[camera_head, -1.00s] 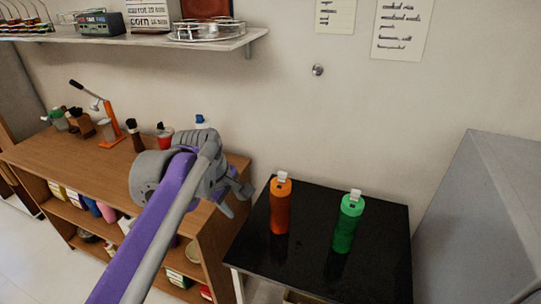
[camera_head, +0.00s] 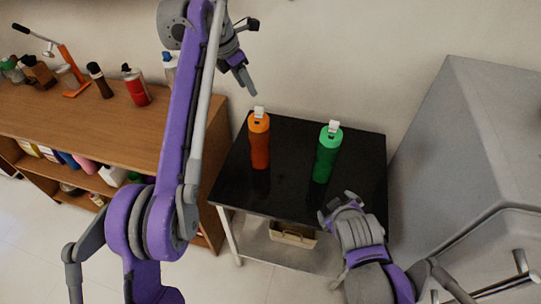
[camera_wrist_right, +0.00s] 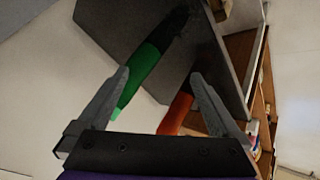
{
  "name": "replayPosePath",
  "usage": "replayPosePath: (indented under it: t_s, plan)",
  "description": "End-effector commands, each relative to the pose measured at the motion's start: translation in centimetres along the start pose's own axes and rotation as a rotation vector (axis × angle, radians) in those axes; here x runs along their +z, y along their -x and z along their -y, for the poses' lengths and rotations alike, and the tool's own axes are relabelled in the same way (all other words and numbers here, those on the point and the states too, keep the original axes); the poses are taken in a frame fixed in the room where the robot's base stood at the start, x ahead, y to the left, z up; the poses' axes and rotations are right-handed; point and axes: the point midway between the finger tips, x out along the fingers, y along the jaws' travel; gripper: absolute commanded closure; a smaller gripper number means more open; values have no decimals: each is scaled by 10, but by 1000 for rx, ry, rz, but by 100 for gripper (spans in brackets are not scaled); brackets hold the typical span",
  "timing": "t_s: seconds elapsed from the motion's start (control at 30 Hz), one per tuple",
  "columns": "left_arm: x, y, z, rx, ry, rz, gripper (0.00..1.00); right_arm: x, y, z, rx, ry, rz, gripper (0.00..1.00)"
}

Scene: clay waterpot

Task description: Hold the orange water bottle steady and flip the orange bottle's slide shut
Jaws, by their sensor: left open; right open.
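The orange bottle (camera_head: 259,142) stands upright on the black table, with a pale slide (camera_head: 259,112) sticking up from its top. In the right wrist view the orange bottle (camera_wrist_right: 176,113) is partly hidden by a finger. The green bottle (camera_head: 326,158) stands upright to its right and also shows in the right wrist view (camera_wrist_right: 147,62). My left gripper (camera_head: 252,58) is open and empty, raised above and beyond the orange bottle. My right gripper (camera_head: 337,206) is open and empty at the table's front right, nearer than the green bottle, touching neither bottle.
The black table (camera_head: 290,200) has bare room around both bottles. A wooden shelf unit (camera_head: 60,118) with several bottles and tools stands at left. A grey cabinet (camera_head: 470,140) stands close at right. A basket (camera_head: 293,236) sits below the tabletop.

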Motion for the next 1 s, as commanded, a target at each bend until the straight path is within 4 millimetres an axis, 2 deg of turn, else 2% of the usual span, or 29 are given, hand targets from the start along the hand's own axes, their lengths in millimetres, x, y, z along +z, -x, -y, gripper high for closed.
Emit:
replayPosePath:
  t_s: [0.03, 0.2, 0.33, 0.47, 0.57, 0.73, 0.9, 1.0]
  plan:
    - [0, 0, 0, 0, 0, 0, 50, -14, -12, -8, 37, 114, -33, 0]
    - [0, 0, 0, 0, -1, 0, 50, -57, -44, -26, 189, 541, -131, 0]
    - [0, 0, 0, 1, -1, 0, 50, -88, -66, -30, 320, 870, -187, 0]
    - [0, 0, 0, 1, -2, 0, 50, -117, -85, -25, 466, 1197, -225, 0]
    - [0, 0, 0, 1, -2, 0, 50, -136, -98, -15, 591, 1447, -243, 0]
    - [0, 0, 0, 1, -2, 0, 50, -162, -116, 14, 823, 1850, -251, 0]
    - [0, 0, 0, 1, -2, 0, 50, -174, -127, 48, 1042, 2162, -230, 0]
    - [0, 0, 0, 1, -2, 0, 50, -176, -130, 63, 1139, 2281, -215, 0]
